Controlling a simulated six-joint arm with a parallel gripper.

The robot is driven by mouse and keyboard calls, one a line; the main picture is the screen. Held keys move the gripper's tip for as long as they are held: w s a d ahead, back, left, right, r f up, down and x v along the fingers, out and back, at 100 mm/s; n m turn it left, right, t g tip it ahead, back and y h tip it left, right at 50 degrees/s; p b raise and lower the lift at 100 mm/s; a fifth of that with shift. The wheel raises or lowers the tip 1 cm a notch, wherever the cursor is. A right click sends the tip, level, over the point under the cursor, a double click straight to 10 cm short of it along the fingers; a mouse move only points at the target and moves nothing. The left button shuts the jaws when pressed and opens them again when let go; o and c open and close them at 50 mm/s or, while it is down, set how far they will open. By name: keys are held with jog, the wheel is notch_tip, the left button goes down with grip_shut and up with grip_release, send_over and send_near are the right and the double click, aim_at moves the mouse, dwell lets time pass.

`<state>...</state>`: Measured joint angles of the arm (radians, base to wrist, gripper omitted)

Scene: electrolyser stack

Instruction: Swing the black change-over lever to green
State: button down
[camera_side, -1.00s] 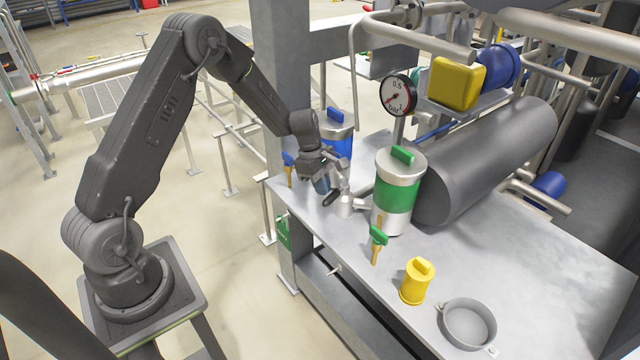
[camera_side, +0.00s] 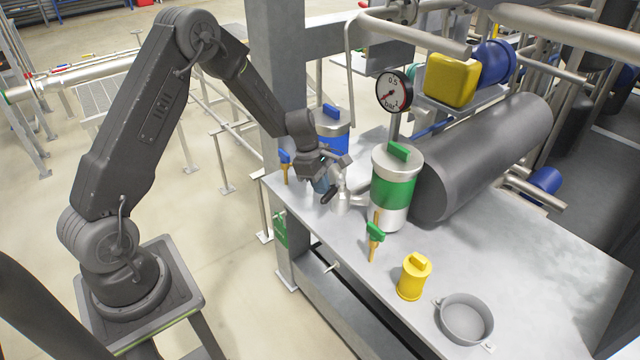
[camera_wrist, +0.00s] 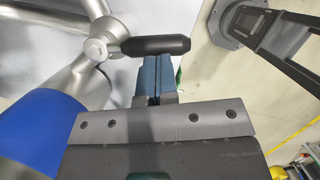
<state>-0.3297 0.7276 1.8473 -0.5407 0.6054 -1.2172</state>
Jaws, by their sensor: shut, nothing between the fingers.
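The black change-over lever (camera_wrist: 155,46) is a rounded handle on a silver valve hub (camera_wrist: 96,48). In the wrist view it points right from the hub; in the side view the lever (camera_side: 327,195) is small beside my fingers. My gripper (camera_wrist: 156,62) is shut and empty, its blue fingers together and their tips right at the lever's edge. I cannot tell whether they touch it. In the side view my gripper (camera_side: 322,187) is low over the bench edge. The green-banded canister (camera_side: 393,190) stands right of the valve, the blue-banded canister (camera_side: 331,140) behind my gripper.
A blue-handled tap (camera_side: 285,165) is left of my gripper. A large dark cylinder (camera_side: 485,155) and a pressure gauge (camera_side: 394,92) are beyond.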

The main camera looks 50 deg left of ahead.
jog(key=shift+w+d+n+t, duration=0.1)
jog(key=shift+d+n+t, duration=0.3)
jog(key=shift+d+n, duration=0.85)
jog(key=shift+w+d, duration=0.1)
jog(key=shift+d, duration=0.05)
jog(key=s+a+r, duration=0.5)
jog(key=a+r, duration=0.1)
jog(key=r, duration=0.5)
jog(key=shift+w+d+f, duration=0.8)
jog(key=shift+d+f, duration=0.05)
jog(key=shift+f, duration=0.95)
jog(key=shift+w+d+f, duration=0.8)
jog(key=shift+f, duration=0.95)
jog(key=shift+w+d+f, duration=0.8)
jog(key=shift+d+f, duration=0.05)
jog(key=shift+f, duration=0.95)
